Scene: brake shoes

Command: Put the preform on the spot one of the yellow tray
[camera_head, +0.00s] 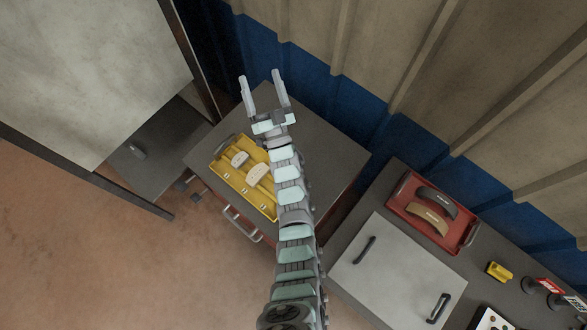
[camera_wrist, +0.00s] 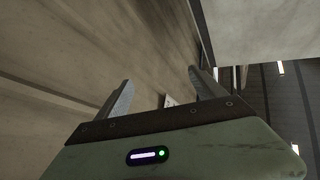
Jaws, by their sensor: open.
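The yellow tray (camera_head: 233,179) lies on the grey top of a cabinet, left of my arm in the head view. Pale beige pieces (camera_head: 257,173) lie in it, which may be preforms. A smaller pale piece (camera_head: 239,158) lies nearer its upper left end. My arm hides the tray's right part, and I cannot tell which spot is spot one. My gripper (camera_head: 263,88) is open and empty, above and beyond the tray toward the wall. In the wrist view the open fingers (camera_wrist: 160,90) show nothing between them but wall and background.
A red tray (camera_head: 464,242) holds a dark curved shoe (camera_head: 437,201) and a tan curved shoe (camera_head: 428,218) on the right bench. A grey lidded plate with two handles (camera_head: 390,275) lies beside it. A corrugated wall (camera_head: 400,130) stands behind. A large pale panel (camera_head: 90,70) stands at the left.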

